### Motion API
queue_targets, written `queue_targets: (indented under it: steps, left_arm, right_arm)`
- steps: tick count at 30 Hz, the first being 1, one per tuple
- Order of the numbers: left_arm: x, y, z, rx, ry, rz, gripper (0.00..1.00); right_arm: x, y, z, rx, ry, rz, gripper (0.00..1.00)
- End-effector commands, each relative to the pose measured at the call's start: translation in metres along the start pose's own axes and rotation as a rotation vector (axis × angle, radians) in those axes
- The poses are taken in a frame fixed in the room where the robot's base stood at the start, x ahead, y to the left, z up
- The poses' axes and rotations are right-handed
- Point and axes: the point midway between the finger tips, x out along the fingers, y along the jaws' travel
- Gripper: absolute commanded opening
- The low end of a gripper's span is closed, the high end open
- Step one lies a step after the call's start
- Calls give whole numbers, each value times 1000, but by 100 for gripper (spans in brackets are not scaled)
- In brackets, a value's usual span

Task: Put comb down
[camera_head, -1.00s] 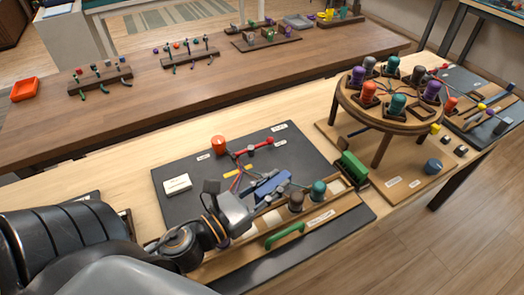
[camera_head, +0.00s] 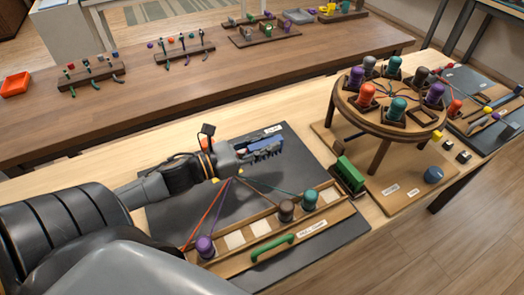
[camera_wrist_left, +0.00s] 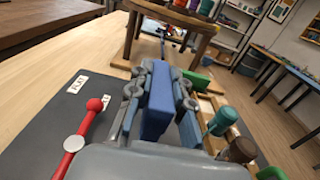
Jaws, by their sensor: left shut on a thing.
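The comb (camera_head: 266,144) is blue with a toothed edge. My left gripper (camera_head: 250,152) is shut on it over the far part of the dark mat (camera_head: 330,226), close to a small white label (camera_head: 273,129). In the left wrist view the blue comb (camera_wrist_left: 157,103) stands between the grey fingers of the gripper (camera_wrist_left: 160,80). I cannot tell whether the comb touches the mat. My right gripper is not in view.
A wooden tray (camera_head: 252,233) holds purple (camera_head: 205,246), brown (camera_head: 286,210) and teal (camera_head: 309,198) bobbins, with cords meeting near my gripper. A red rod (camera_wrist_left: 85,124) lies beside the gripper in the wrist view. A round braiding stand (camera_head: 390,120) is at right.

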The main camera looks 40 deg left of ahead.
Motion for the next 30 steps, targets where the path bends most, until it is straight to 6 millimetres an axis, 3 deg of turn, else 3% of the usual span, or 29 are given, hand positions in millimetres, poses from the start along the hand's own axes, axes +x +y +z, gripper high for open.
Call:
queue_targets:
  steps: [5, 15, 28, 29, 30]
  left_arm:
    - [5, 18, -21, 2, -2, 0, 0]
    - [7, 26, -56, -2, -1, 1, 0]
    - [7, 26, -66, 1, -1, -1, 0]
    - [7, 26, -66, 1, -1, -1, 24]
    - [7, 26, -65, 1, -1, -1, 32]
  right_arm:
    - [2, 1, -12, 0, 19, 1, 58]
    - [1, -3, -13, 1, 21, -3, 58]
    - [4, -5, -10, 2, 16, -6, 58]
    - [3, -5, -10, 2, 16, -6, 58]
    - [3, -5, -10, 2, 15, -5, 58]
